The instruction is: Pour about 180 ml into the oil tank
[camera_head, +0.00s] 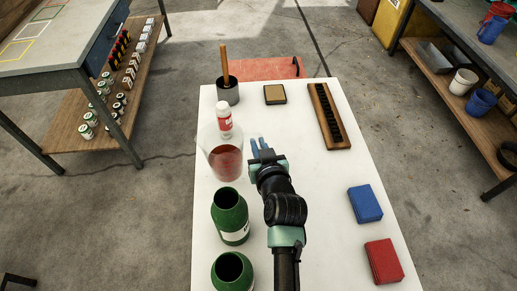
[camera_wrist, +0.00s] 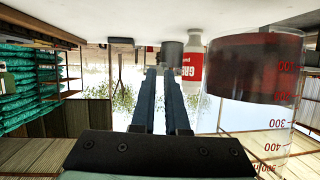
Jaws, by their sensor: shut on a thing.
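A clear measuring jug (camera_head: 226,160) with dark red liquid stands upright, or nearly so, above the left side of the white table; I cannot tell whether it touches the top. My gripper (camera_head: 258,147) is at its right side, shut on what seems to be the jug's clear handle, which is hard to make out. In the upside-down wrist view my fingers (camera_wrist: 160,95) are close together beside the jug (camera_wrist: 262,70), whose red scale marks show. Two green open-necked containers, a nearer one (camera_head: 233,275) and a farther one (camera_head: 230,217), stand in front; no label identifies an oil tank.
A red-and-white bottle (camera_head: 224,117) stands just behind the jug. A dark cup with a wooden handle in it (camera_head: 227,92), a tan block (camera_head: 275,94) and a wooden rack (camera_head: 328,116) are farther back. Blue (camera_head: 365,204) and red (camera_head: 383,261) boxes lie right; the middle right is clear.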

